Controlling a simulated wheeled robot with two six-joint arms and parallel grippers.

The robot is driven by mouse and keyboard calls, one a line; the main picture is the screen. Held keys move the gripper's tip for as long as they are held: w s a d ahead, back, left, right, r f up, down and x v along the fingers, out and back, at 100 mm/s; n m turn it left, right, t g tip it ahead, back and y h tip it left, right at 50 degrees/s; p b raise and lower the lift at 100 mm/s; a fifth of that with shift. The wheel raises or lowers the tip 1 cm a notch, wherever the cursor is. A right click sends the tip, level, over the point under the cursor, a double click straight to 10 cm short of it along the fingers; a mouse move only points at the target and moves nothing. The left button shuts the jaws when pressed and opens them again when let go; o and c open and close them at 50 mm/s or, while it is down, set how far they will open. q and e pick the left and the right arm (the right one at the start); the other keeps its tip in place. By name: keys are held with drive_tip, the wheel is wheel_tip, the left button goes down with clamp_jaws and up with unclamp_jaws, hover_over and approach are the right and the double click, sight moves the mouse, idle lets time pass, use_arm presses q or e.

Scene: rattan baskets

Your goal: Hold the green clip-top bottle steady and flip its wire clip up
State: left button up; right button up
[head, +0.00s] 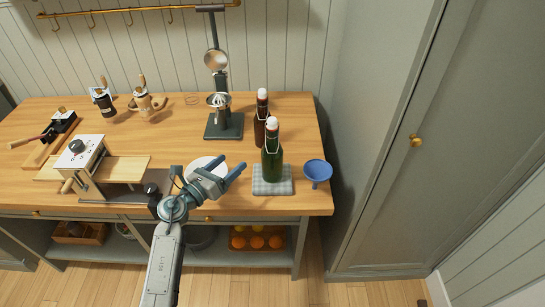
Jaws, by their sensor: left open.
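The green clip-top bottle (272,158) stands upright on a folded grey cloth (286,187) near the front right of the wooden counter. It has a white stopper (272,124) on top and a wire around its neck; the wire is too small to tell its exact position. My left gripper (239,176) is open, its blue fingers pointing to the upper right, to the left of the bottle. No contact with the bottle shows. My right gripper is not in view.
A brown clip-top bottle (260,118) stands just behind the green one. A blue funnel (317,171) stands to the right, near the counter edge. A white plate (207,163) lies partly behind my gripper. A juicer press (222,110) stands behind left.

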sight(263, 172)
use_arm(q)
drive_tip(key=d+f+m+g, duration=0.1)
drive_tip(key=m, duration=0.1)
drive_tip(key=d+f+m+g, duration=0.1)
drive_tip(key=f+m+g, duration=0.1)
drive_tip(key=d+f+m+g, duration=0.1)
drive_tip(key=m+g, duration=0.1)
drive_tip(key=shift+w+d+f, duration=0.2)
drive_tip(key=shift+d+f, duration=0.1)
drive_tip(key=shift+f, duration=0.1)
drive_tip(key=shift+d+f+m+g, duration=0.25)
drive_tip(key=shift+f+m+g, duration=0.15)
drive_tip(key=shift+m+g, duration=0.2)
drive_tip(key=b+x, duration=0.3)
drive_tip(key=x, duration=0.5)
drive_tip(key=shift+d+f+b, duration=0.1)
drive_tip(key=shift+d+b, duration=0.05)
drive_tip(key=shift+b, duration=0.25)
drive_tip(key=shift+w+d+f, duration=0.1)
drive_tip(key=shift+w+d, duration=0.3)
drive_tip(key=shift+d, duration=0.05)
drive_tip(key=shift+w+d, duration=0.1)
drive_tip(key=shift+d, duration=0.05)
drive_tip(key=c, duration=0.8)
